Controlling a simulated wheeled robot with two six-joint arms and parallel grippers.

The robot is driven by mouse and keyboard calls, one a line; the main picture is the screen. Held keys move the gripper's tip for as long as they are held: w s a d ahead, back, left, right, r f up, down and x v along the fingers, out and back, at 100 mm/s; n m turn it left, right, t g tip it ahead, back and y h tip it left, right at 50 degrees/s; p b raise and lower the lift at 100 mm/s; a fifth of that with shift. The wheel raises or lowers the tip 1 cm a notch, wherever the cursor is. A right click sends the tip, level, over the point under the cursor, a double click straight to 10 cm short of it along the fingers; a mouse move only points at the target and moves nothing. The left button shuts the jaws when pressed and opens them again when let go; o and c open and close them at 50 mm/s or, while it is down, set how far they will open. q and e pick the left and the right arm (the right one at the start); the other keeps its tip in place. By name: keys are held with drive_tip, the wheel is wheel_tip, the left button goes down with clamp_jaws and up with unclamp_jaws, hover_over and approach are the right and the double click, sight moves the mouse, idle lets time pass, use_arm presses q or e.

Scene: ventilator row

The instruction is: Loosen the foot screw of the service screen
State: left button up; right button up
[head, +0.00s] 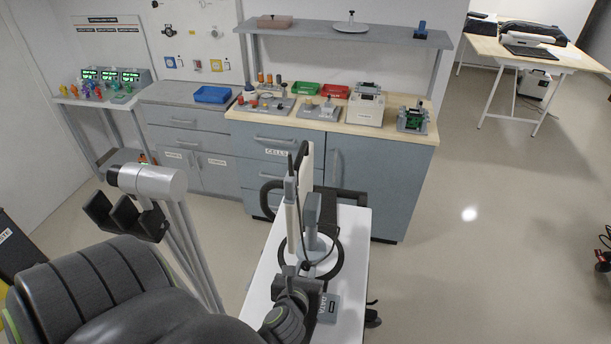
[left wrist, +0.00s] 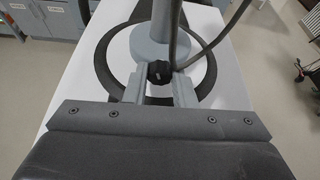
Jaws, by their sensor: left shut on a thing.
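The service screen's slim panel (head: 304,165) stands upright, seen nearly edge-on, with a grey post (head: 312,208) beside it over the white cart top. In the left wrist view the grey post (left wrist: 159,20) rises from a round grey foot inside a black ring (left wrist: 102,60). The foot screw is a small black knob (left wrist: 159,71) low at the front of the post. My left gripper (head: 304,268) reaches in from the near side, and in the wrist view its two fingers (left wrist: 159,84) are shut on the knob from both sides. My right gripper is not in view.
The white cart top (head: 263,285) is bare to the left of the foot; a grey box marked DATA (head: 328,308) lies near my gripper. A dark cable (left wrist: 228,28) runs by the post. Behind the cart is a blue-grey workbench (head: 375,185).

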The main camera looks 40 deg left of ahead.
use_arm(q)
drive_tip(key=shift+a+n+t+h, duration=0.1)
drive_tip(key=shift+n+t+h, duration=0.4)
drive_tip(key=shift+n, duration=0.6)
drive_tip(key=o, duration=1)
drive_tip(key=shift+s, duration=0.1)
